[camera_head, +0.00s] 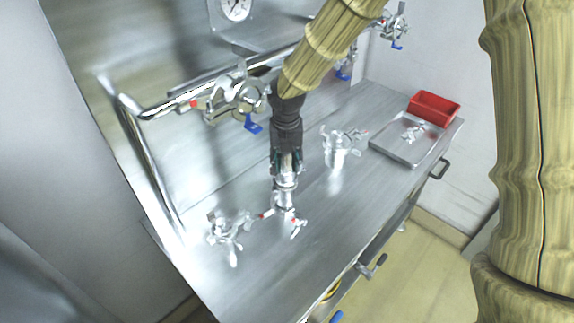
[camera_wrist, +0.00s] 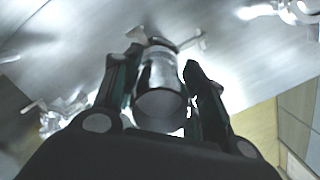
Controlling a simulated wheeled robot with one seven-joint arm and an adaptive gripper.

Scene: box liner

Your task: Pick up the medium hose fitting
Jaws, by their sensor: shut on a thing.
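A shiny metal hose fitting with clamp levers at its lower end (camera_head: 285,196) is between the fingers of my gripper (camera_head: 286,163) above the steel worktop. It looks upright in the head view; I cannot tell whether its lower end touches the worktop. In the wrist view the fitting's cylindrical body (camera_wrist: 160,88) sits between the two dark fingers of my gripper (camera_wrist: 163,78), which are shut on it. Another metal fitting (camera_head: 228,231) lies to the left on the worktop. A further upright fitting (camera_head: 340,147) stands to the right. The gripper's fingers hide part of the held fitting.
The steel worktop (camera_head: 300,262) is clear in front. A metal tray (camera_head: 389,148) with small parts and a red bin (camera_head: 434,108) are at the right. A pipe with valves and blue handles (camera_head: 236,95) runs along the back, below a gauge (camera_head: 236,9).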

